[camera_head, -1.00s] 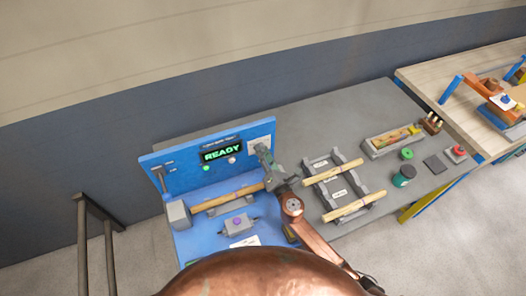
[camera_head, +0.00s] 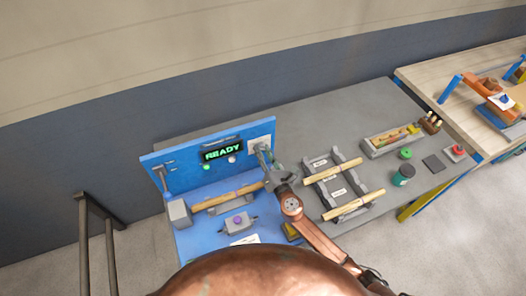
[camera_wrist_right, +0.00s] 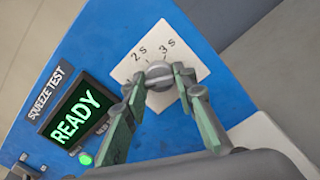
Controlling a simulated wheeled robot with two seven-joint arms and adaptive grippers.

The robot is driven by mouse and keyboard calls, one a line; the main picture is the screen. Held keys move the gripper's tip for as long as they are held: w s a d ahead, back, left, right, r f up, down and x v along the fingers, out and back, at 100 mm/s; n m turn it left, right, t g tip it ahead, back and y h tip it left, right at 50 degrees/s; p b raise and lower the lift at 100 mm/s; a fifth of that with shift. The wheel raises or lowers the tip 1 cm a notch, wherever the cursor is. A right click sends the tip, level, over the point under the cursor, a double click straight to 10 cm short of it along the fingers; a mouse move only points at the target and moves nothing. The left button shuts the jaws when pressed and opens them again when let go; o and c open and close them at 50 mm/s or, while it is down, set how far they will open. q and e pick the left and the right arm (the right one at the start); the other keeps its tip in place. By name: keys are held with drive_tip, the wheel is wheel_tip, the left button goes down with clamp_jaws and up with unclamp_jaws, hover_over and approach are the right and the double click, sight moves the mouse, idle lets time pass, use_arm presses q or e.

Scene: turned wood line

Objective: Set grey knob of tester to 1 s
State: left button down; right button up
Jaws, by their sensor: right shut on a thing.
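The blue tester (camera_head: 206,178) stands on the grey table, its display (camera_head: 221,151) reading READY. Its white dial plate shows in the wrist view (camera_wrist_right: 181,42) with the marks 2 s and 3 s readable. No 1 s mark can be read there; my fingers cover part of the plate. The round grey knob (camera_wrist_right: 158,71) sits on this plate. My right gripper (camera_wrist_right: 160,82) is shut on the knob, one finger on each side; it also shows in the head view (camera_head: 263,155). Which mark the knob points to I cannot tell. My left gripper is not in view.
A wooden rod (camera_head: 228,198) lies across the tester's base, behind a small grey block with a purple button (camera_head: 238,222). A rack with wooden rods (camera_head: 333,171) stands right of my right arm. A parts tray (camera_head: 392,140) lies farther right.

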drive_tip(key=o, duration=1.2)
drive_tip(key=shift+c, duration=0.2)
drive_tip(key=v, duration=1.2)
drive_tip(key=shift+f, duration=0.1)
